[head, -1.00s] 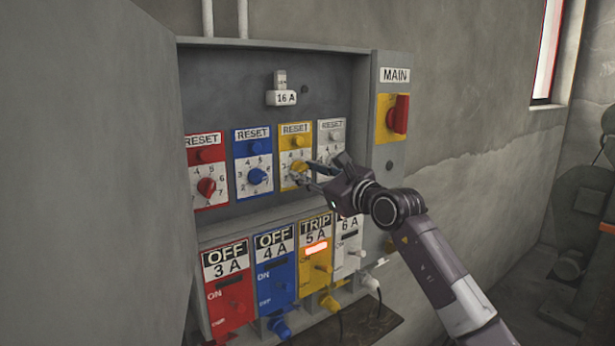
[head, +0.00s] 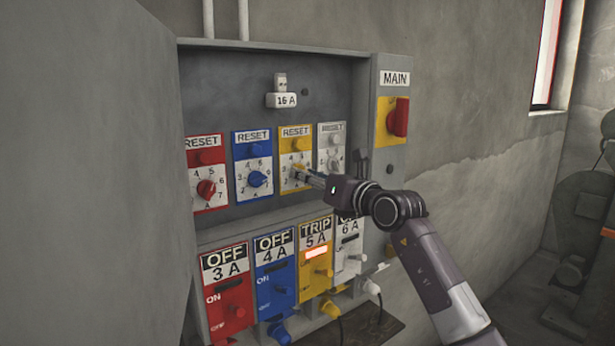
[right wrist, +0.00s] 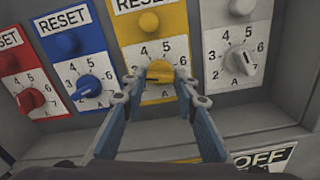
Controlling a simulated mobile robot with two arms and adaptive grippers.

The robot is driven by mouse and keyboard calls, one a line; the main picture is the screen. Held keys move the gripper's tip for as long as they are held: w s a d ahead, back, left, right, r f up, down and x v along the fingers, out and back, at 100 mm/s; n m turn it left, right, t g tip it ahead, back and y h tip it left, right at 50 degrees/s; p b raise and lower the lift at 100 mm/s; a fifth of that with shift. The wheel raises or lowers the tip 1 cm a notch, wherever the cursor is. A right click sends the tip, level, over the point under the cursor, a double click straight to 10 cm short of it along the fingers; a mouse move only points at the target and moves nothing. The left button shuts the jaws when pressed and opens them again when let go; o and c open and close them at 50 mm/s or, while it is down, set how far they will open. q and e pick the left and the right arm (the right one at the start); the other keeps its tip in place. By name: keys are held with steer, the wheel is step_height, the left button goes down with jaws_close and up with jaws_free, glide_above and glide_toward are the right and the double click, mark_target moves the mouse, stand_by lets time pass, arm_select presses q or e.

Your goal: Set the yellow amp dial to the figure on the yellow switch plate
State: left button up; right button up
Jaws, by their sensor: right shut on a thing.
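The yellow amp dial (head: 300,168) sits on its white scale on the yellow panel, below a RESET button. My right gripper (head: 306,175) is shut on this dial, coming from the right. In the right wrist view the two fingertips (right wrist: 160,80) flank the yellow knob (right wrist: 159,70). The yellow switch plate (head: 315,264) below reads TRIP and 5 A, with a lit orange-red window. My left gripper is not in view.
A red dial (head: 206,189), a blue dial (head: 257,179) and a white dial (right wrist: 239,60) are on neighbouring panels. The cabinet's open door (head: 90,180) fills the left. A red MAIN handle (head: 399,117) is at upper right. Cabled plugs hang below the switches.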

stand_by(0.4)
steer(key=o, duration=1.2)
steer(key=shift+c, duration=0.2)
steer(key=v, duration=1.2)
